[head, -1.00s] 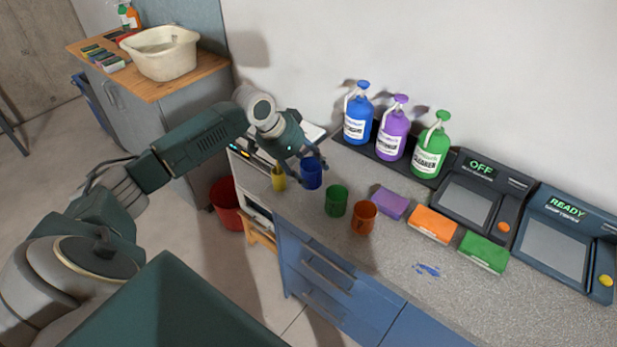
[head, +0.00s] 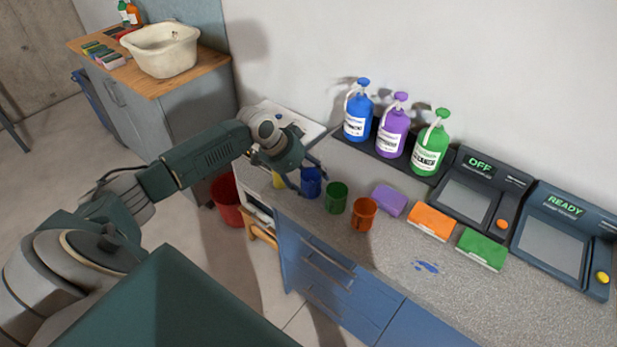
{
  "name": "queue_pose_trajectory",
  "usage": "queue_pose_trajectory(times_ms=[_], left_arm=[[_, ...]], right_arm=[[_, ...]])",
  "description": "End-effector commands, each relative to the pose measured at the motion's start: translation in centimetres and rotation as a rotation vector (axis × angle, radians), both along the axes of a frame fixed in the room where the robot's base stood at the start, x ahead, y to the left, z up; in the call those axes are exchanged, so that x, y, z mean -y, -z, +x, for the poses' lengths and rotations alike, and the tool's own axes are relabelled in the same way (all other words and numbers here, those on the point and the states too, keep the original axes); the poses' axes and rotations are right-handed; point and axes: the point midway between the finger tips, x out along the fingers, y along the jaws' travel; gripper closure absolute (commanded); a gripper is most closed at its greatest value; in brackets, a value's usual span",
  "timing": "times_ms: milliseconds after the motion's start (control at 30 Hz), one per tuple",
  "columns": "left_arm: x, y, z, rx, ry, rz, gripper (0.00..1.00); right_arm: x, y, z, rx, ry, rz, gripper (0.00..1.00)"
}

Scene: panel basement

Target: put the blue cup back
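The blue cup (head: 311,183) stands upright at the counter's left end, in the row with the green cup (head: 336,198) and the orange cup (head: 364,214). My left gripper (head: 308,178) is right at the blue cup, reaching from the left, with a finger on either side of it. Whether the fingers press on the cup or stand slightly apart from it is too small to tell. My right gripper is not in view.
Blue, purple (head: 393,130) and green bottles stand along the wall. Purple, orange (head: 432,222) and green sponges lie in front, near two devices reading OFF (head: 468,195) and READY (head: 553,240). A blue smear (head: 427,267) marks the counter. A red bucket (head: 226,198) is on the floor.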

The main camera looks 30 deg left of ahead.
Motion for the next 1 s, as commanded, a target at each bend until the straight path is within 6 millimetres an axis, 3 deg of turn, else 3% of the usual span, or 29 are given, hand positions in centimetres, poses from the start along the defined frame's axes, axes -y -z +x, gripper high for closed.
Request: queue_pose_trajectory(times_ms=[333,800,1000], left_arm=[[-0.3,-1.1,-0.4,0.003,0.001,0.001,0.40],[-2.4,-9.1,-4.3,0.001,0.000,0.002,0.40],[-2.7,-10.6,-5.0,0.000,0.000,0.000,0.40]], right_arm=[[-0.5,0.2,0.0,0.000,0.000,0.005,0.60],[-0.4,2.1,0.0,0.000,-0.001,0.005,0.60],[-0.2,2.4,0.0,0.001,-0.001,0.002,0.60]])
